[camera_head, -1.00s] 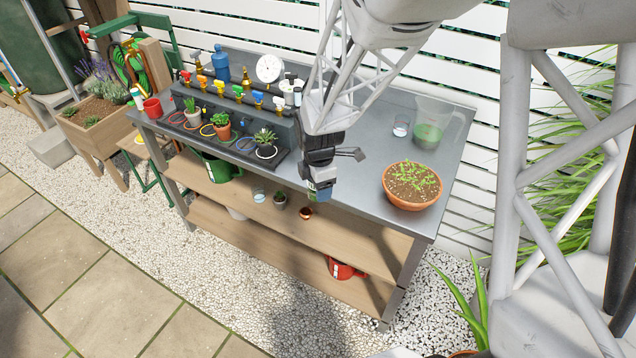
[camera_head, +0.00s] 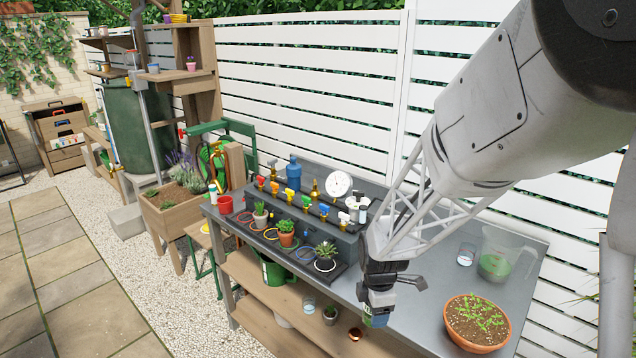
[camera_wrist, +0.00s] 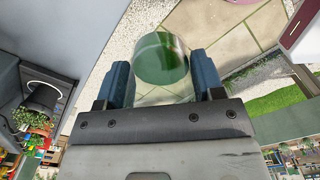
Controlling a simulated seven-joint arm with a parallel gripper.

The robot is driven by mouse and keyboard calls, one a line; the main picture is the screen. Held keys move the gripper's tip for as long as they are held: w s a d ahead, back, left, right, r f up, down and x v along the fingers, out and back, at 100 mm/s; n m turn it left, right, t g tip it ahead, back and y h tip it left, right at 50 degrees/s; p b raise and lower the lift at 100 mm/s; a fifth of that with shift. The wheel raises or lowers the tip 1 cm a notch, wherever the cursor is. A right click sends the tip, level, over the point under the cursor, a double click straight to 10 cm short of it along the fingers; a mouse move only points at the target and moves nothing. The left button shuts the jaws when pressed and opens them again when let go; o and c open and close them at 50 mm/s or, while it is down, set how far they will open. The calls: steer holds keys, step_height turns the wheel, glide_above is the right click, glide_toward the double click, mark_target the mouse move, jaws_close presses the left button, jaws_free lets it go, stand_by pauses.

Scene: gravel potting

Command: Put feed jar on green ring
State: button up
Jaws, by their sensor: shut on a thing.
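My gripper (camera_head: 376,312) is over the front edge of the metal bench, right of the ring tray. In the wrist view, its two blue fingers (camera_wrist: 165,88) are shut on a clear jar with green contents (camera_wrist: 161,58), the likely feed jar. In the head view only a small blue-green part shows below the gripper. Coloured rings lie in a row on the dark tray, including a yellow ring (camera_head: 270,234), a blue ring (camera_head: 304,255) and a white ring (camera_head: 318,266). I cannot make out the green ring clearly; a terracotta pot (camera_head: 287,240) stands between yellow and blue.
Several coloured taps stand on a raised ledge behind the rings. A succulent pot (camera_head: 325,264) stands on the white ring. A seedling bowl (camera_head: 476,330), a measuring jug (camera_head: 495,267) and a small glass (camera_head: 466,256) stand on the bench right of my gripper. Bare bench top lies between.

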steer(key=w+r+m, duration=0.5)
steer(key=w+m, duration=0.1)
steer(key=w, duration=0.5)
steer(key=w+r+m, duration=0.6)
steer(key=w, duration=0.5)
steer(key=w+r+m, duration=0.6)
steer(key=w+m, duration=0.1)
steer(key=w, duration=0.4)
steer(key=shift+r, duration=0.25)
steer(key=shift+s+d, duration=0.1)
steer(key=shift+s, duration=0.05)
steer(key=s+d+f, duration=0.4)
steer(key=s+d, duration=0.4)
steer(key=d, duration=0.1)
steer(key=s+d+f, duration=0.4)
steer(key=s+d, duration=0.4)
steer(key=d, duration=0.2)
steer(key=s+d+f, duration=0.4)
steer(key=s+d, duration=0.4)
steer(key=d, duration=0.2)
steer(key=shift+s+f, duration=0.1)
steer(key=shift+f, duration=0.15)
steer(key=shift+f, duration=3)
steer(key=shift+f, duration=0.1)
